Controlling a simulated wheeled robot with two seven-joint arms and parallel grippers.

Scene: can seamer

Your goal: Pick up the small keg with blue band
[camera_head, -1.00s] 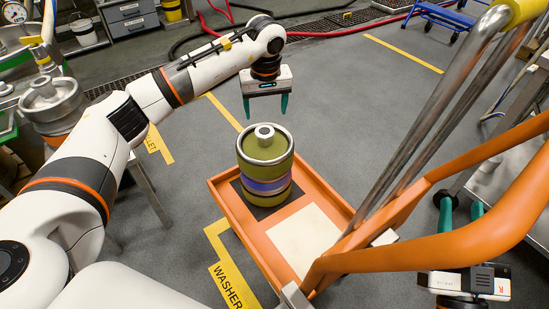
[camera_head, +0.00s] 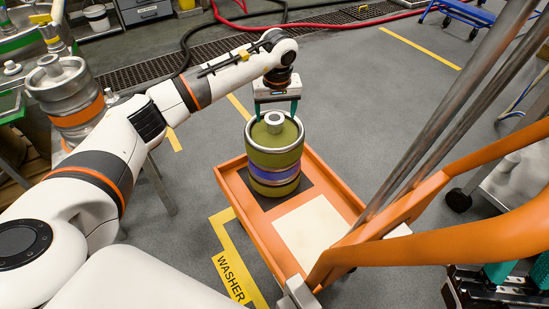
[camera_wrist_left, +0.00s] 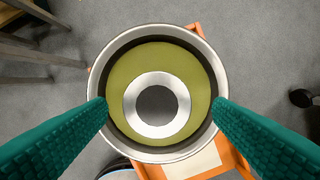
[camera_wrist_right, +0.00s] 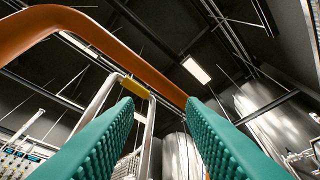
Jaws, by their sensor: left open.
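The small keg with a blue band (camera_head: 274,172) stands upright on the dark square of the orange cart's tray. It has an olive body, a steel top rim and a ring-shaped neck. My left gripper (camera_head: 276,108) is open above the keg's top. In the left wrist view the keg's top (camera_wrist_left: 158,65) lies between the two green fingers (camera_wrist_left: 160,108), whose tips overlap the rim on both sides. I cannot tell if they touch it. My right gripper (camera_wrist_right: 163,105) is open and empty, pointing up at the ceiling, beside the cart's handle.
The orange cart (camera_head: 326,169) has a pale square (camera_head: 312,232) beside the keg and a tall orange handle (camera_head: 450,245) at the right. Another keg with an orange band (camera_head: 66,98) stands at the left. A steel table (camera_head: 520,180) is at the right edge.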

